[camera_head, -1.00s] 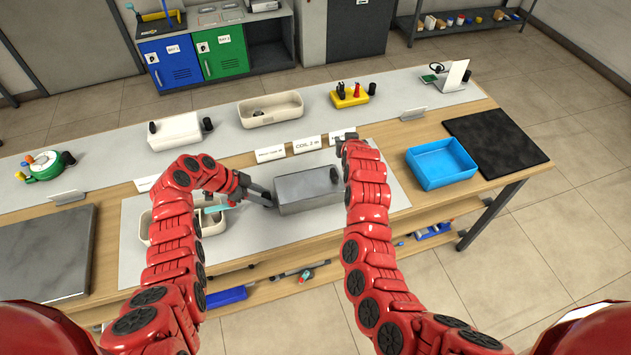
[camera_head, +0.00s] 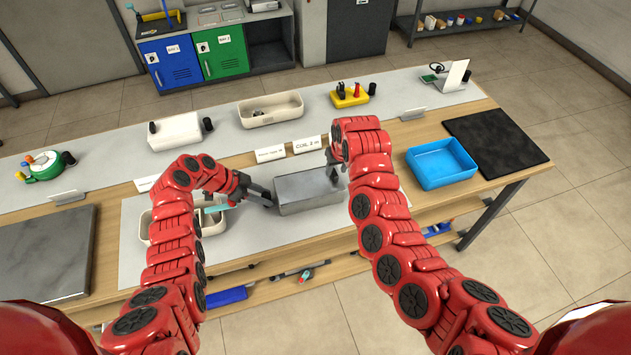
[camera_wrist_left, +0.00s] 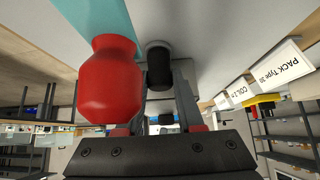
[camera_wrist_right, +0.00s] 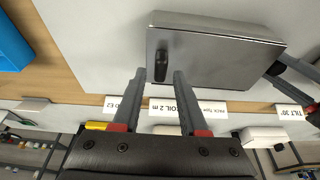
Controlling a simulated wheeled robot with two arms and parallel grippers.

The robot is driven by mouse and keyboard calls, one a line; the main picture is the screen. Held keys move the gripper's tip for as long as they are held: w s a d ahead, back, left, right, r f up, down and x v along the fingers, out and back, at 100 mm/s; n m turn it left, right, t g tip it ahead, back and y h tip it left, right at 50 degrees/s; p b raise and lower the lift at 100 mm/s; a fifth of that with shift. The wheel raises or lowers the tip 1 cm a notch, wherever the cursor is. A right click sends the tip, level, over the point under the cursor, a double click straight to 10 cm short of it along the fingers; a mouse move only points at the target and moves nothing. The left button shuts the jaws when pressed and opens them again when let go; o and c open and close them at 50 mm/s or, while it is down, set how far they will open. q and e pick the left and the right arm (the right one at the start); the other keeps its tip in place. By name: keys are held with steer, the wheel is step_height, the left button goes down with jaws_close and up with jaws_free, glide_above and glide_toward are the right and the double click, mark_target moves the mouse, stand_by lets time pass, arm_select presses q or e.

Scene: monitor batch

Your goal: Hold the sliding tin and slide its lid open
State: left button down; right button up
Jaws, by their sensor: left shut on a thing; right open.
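The sliding tin (camera_head: 308,191) is a grey metal box on the pale mat, with a flat lid on top. It also shows in the right wrist view (camera_wrist_right: 215,45), where a dark knob (camera_wrist_right: 163,55) stands near one end of the lid. My left gripper (camera_head: 264,197) is shut on a dark knob (camera_wrist_left: 158,66) at the tin's left end. My right gripper (camera_wrist_right: 160,72) is open, its fingertips just short of the lid knob and on either side of it. In the head view the right hand (camera_head: 335,165) hides the tin's right end.
A pale divided tray (camera_head: 160,230) stands left of the tin and a blue bin (camera_head: 440,163) to the right. White label cards (camera_head: 307,144) stand behind the tin. A red bottle-shaped thing (camera_wrist_left: 108,80) is close to the left wrist camera; I cannot tell what it is.

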steer(key=shift+x, duration=1.25)
jaws_close()
